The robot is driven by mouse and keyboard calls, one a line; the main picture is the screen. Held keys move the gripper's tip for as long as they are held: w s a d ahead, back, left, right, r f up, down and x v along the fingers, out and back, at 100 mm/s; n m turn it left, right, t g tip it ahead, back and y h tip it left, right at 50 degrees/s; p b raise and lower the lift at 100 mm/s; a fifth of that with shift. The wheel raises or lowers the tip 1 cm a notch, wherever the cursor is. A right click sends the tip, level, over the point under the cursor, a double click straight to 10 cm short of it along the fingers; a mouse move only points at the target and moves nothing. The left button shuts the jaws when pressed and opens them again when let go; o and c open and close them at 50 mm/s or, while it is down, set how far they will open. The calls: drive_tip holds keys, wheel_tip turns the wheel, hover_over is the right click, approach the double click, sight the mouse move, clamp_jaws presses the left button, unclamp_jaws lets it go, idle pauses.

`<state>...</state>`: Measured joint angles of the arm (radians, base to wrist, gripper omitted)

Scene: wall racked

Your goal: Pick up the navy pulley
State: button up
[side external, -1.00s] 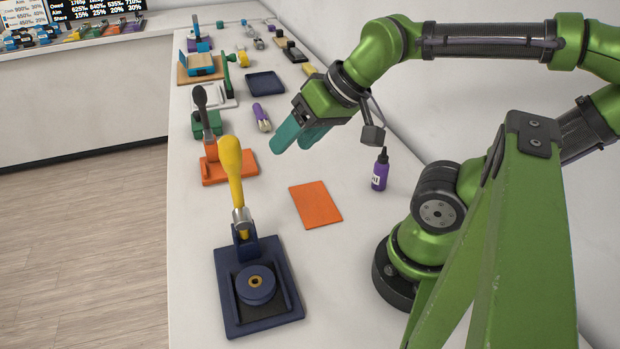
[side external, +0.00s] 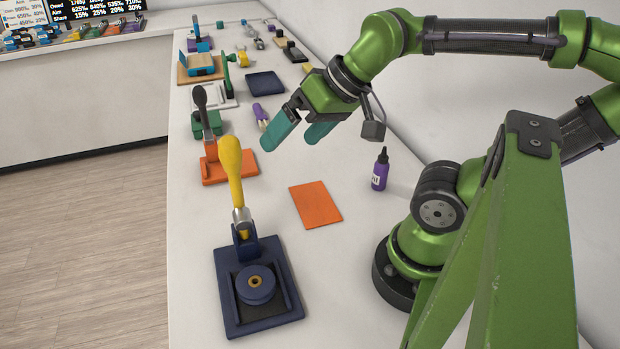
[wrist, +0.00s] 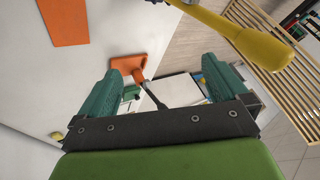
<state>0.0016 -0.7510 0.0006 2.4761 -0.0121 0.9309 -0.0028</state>
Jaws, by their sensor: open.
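The navy pulley (side external: 256,284) is a round grooved wheel with a brass-coloured centre. It lies flat in a navy tray-like base (side external: 232,316) at the front of the table in the side view. A yellow-handled tool (side external: 230,165) stands upright in a holder at the back of that base. The yellow handle also shows at the top right of the wrist view (wrist: 262,45). My gripper (side external: 292,140) is open and empty, with teal fingers apart, in the air well behind and above the pulley. Its fingers show in the wrist view (wrist: 165,88); I cannot see the pulley there.
An orange mat (side external: 316,205) lies on the table, also in the wrist view (wrist: 66,20). A purple bottle (side external: 380,170) stands near my base. An orange base with a dark-handled tool (side external: 230,168) is behind the yellow handle. Several other items stand farther back.

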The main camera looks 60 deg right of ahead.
wheel_tip(320, 180, up, 11)
drive_tip(key=n+g+h, duration=0.5)
drive_tip(key=n+g, duration=0.3)
drive_tip(key=n, duration=1.2)
hover_over(255, 281)
drive_tip(key=a, duration=0.2)
drive_tip(key=f, duration=2.7)
drive_tip(key=shift+w+d+f, duration=0.1)
drive_tip(key=shift+w+f, duration=0.1)
drive_tip(key=shift+f, duration=0.15)
drive_tip(key=shift+x, duration=3)
drive_tip(key=shift+c, duration=0.5)
